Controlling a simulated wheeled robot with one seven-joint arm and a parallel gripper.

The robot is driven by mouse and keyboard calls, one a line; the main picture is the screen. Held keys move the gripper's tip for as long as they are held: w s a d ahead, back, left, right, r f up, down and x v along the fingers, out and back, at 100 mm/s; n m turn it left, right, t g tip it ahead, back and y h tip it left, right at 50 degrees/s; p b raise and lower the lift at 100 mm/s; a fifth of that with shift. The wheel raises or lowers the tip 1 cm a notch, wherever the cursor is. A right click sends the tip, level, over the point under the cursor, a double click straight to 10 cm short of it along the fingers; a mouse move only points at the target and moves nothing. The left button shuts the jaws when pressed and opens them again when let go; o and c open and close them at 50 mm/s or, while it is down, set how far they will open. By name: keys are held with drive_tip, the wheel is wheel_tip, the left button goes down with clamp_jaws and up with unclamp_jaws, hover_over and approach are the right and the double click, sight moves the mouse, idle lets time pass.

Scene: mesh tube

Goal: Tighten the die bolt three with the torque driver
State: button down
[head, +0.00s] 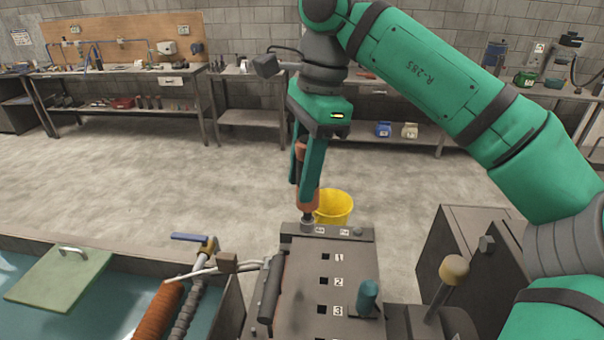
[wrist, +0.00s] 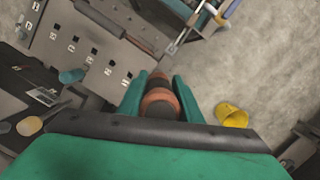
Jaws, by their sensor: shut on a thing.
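My gripper (head: 306,180) is shut on the torque driver (head: 307,198), an orange-brown tool held upright, tip down. The driver's lower end is at a round grey fitting at the back left of the dark machine block; I cannot tell whether it rests in it or is just above. In the wrist view the driver (wrist: 160,100) sits between both fingers. The die face (head: 300,287) has dark square spots beside white labels 1, 2 and 3. I cannot make out a bolt head there.
A teal knob (head: 368,296) stands upright right of labels 2 and 3. A lever with a tan ball (head: 453,270) rises further right. A dark roller (head: 271,290) lies along the die's left edge. A yellow bucket (head: 335,207) is on the floor behind.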

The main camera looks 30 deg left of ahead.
sight(302, 141)
drive_tip(key=shift+r, duration=0.1)
drive_tip(key=shift+s+r, duration=0.1)
drive_tip(key=shift+r, duration=2.8)
